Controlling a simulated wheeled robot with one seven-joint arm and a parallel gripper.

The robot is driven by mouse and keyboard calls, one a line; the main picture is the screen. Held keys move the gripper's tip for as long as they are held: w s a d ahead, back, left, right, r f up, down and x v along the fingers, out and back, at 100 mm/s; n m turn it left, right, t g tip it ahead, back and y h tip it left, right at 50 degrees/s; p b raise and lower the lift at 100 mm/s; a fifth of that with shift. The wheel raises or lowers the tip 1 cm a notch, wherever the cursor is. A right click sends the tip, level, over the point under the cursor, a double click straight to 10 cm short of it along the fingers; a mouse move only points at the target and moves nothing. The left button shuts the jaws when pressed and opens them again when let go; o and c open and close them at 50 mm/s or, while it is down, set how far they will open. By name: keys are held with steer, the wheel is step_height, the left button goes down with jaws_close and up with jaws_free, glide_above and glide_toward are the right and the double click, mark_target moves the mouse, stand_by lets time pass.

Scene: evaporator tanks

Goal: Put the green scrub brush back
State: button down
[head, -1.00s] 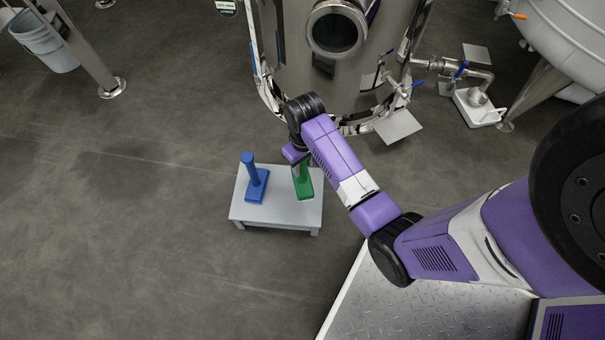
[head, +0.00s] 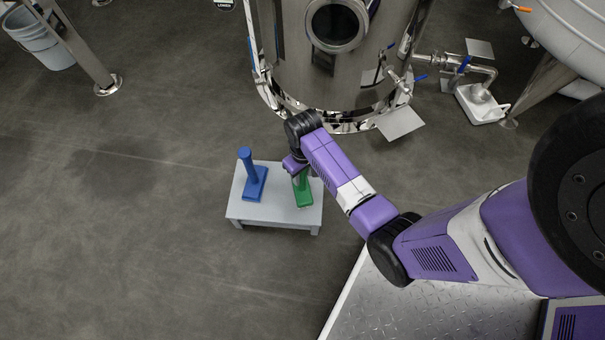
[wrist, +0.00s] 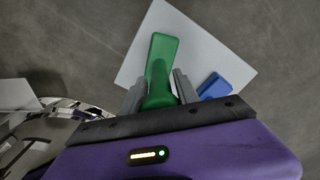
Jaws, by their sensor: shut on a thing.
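The green scrub brush (head: 303,192) is upright at the right side of a small grey stand (head: 273,211), its base at or just over the top; I cannot tell whether it touches. My gripper (head: 299,172) is above the base and shut on the brush's handle. In the wrist view the green brush (wrist: 161,68) sits between the two grey fingers of my gripper (wrist: 158,92), its base pointing away. The handle's top is hidden by my gripper.
A blue brush (head: 254,179) stands upright on the left half of the stand; it also shows in the wrist view (wrist: 213,87). A steel tank (head: 330,70) with shiny legs rises just behind the stand.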

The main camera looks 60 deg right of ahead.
steer(key=shift+f, duration=0.1)
steer(key=c, duration=0.9)
jaws_free()
